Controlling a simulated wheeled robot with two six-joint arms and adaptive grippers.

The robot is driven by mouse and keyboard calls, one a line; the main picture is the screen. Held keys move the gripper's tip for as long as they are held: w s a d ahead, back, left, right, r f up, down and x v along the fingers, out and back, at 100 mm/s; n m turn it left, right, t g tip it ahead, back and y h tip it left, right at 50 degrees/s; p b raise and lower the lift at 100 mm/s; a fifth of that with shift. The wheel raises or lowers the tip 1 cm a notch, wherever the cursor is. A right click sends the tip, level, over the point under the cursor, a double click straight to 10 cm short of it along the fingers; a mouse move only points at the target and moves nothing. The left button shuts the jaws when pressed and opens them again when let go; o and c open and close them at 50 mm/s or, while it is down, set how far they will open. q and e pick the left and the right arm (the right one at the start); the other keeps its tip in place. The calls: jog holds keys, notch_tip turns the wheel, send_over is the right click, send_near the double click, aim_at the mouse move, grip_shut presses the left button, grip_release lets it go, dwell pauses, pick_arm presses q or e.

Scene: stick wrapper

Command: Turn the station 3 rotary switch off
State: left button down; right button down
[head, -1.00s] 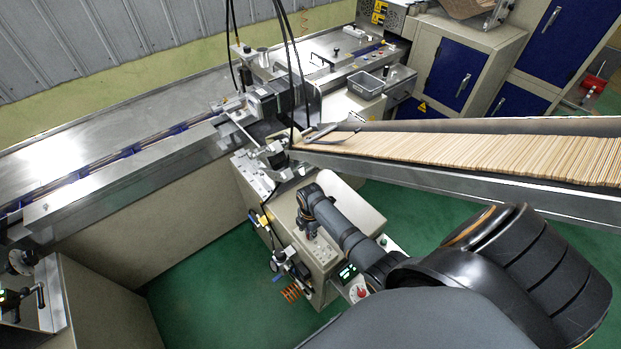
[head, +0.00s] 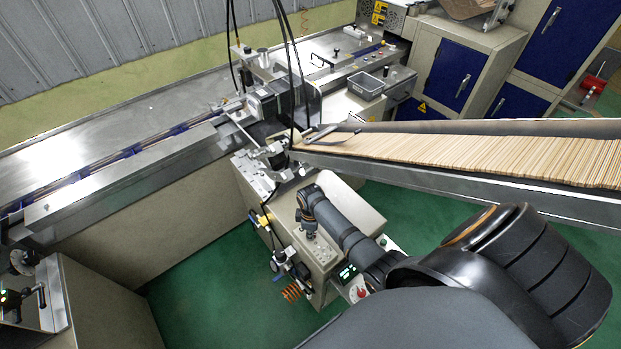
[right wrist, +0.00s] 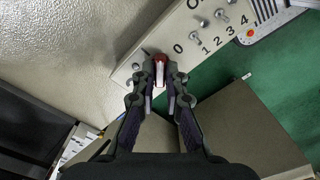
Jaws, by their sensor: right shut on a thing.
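A light control panel (right wrist: 205,60) carries the printed marks 0, 1, 2, 3 and 4, with several small metal switches (right wrist: 196,36) beside them. In the right wrist view the fingertips of my right gripper (right wrist: 160,80) are closed around a small red-topped knob (right wrist: 160,58) at the panel, left of the 0. The fingers hide its lower part. I cannot tell which station it belongs to or which way it points. In the head view my right gripper (head: 309,232) points down at the top of the beige machine box (head: 345,205). My left gripper is not in view.
A long chute full of wooden sticks (head: 480,155) runs above and behind my right arm. Black cables (head: 290,60) hang beyond the panel. A grey bin (head: 366,85) stands farther back. The green floor (head: 200,295) is clear at lower left.

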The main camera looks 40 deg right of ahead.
jog(key=m, duration=0.4)
jog(key=shift+m, duration=1.8)
jog(key=c, duration=1.4)
grip_release()
notch_tip(320, 180, up, 12)
